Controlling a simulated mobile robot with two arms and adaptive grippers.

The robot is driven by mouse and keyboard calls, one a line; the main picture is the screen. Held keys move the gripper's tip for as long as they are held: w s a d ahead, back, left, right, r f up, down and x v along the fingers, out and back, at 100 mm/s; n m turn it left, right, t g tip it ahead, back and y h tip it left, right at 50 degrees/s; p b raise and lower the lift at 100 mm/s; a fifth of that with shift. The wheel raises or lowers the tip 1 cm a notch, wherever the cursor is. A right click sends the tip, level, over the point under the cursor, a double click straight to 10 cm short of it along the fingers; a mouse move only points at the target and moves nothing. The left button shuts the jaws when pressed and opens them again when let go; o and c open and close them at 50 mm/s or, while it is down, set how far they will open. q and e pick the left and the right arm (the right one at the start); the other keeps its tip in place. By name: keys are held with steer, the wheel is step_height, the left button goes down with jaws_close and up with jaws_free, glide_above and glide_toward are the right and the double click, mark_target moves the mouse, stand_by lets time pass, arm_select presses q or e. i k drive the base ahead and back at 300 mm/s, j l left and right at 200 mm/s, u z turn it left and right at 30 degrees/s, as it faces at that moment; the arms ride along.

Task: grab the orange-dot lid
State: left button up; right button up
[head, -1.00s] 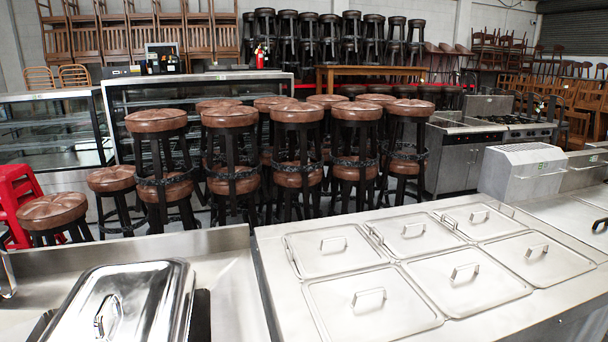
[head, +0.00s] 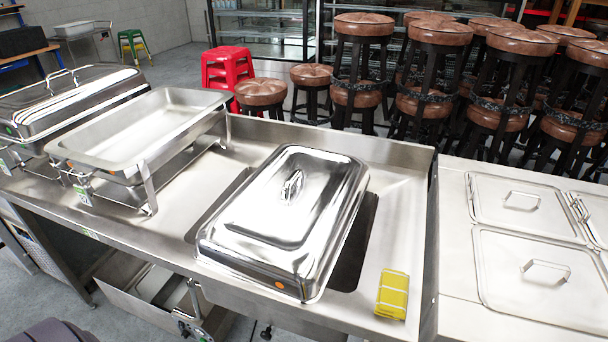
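The orange-dot lid (head: 262,235) is a shiny domed rectangular steel lid with a handle on top. A small orange dot (head: 279,284) is on its near side, towards the right corner. It lies over a dark rectangular opening (head: 357,240) in the steel counter (head: 395,205), leaving part of the opening uncovered on the right. Neither of my grippers is in view.
A yellow sponge-like block (head: 392,294) lies right of the lid. An open chafing dish (head: 145,130) stands to the left, with a lidded one (head: 70,100) beyond it. A counter with flat-lidded pans (head: 535,270) adjoins on the right. Stools stand behind.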

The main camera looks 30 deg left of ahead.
mark_target(283, 233)
steer(key=u, duration=1.05)
